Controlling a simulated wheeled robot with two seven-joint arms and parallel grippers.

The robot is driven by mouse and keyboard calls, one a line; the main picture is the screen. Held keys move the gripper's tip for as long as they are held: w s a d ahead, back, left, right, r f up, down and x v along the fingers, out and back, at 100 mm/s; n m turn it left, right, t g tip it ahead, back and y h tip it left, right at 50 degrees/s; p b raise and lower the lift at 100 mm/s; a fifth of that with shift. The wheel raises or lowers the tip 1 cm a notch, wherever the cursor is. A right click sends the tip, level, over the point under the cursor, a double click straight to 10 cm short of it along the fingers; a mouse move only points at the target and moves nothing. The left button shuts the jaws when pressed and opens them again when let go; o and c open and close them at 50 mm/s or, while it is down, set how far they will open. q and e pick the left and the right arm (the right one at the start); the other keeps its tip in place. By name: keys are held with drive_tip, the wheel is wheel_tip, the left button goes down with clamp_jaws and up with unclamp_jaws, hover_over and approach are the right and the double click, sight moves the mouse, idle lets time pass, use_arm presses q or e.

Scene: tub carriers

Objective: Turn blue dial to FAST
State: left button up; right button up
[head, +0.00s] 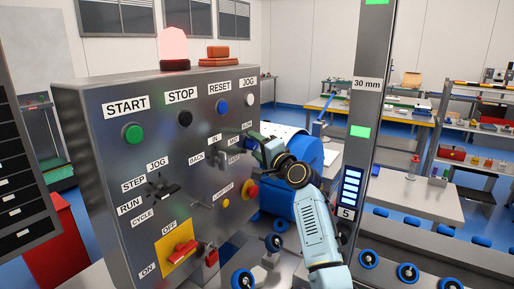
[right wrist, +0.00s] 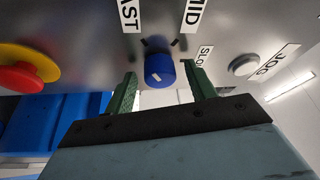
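The blue dial (right wrist: 158,68) shows in the right wrist view on the grey panel, with a white mark on its face. A label ending in "AST" (right wrist: 130,14), a "MID" label (right wrist: 192,14) and a partly cut "SLO" label (right wrist: 204,58) stand around it. My right gripper (right wrist: 160,72) is open, its green fingers on either side of the dial with gaps visible; I cannot tell how deep they reach. In the head view my right gripper (head: 253,139) is at the panel's right edge and largely hides the dial. My left gripper is out of view.
The control panel (head: 85,110) carries START, STOP, RESET and JOG buttons, a red switch (head: 180,250) and a red emergency button (head: 252,192). A grey post (head: 365,120) stands right of my right arm. A red beacon (head: 173,46) tops the panel.

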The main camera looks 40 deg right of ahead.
drive_tip(key=s+f, duration=0.1)
drive_tip(key=s, duration=1.2)
drive_tip(key=shift+s+f+b, duration=0.15)
drive_tip(key=shift+s+b, duration=0.05)
drive_tip(key=shift+b, duration=0.1)
drive_tip(key=shift+d, duration=0.1)
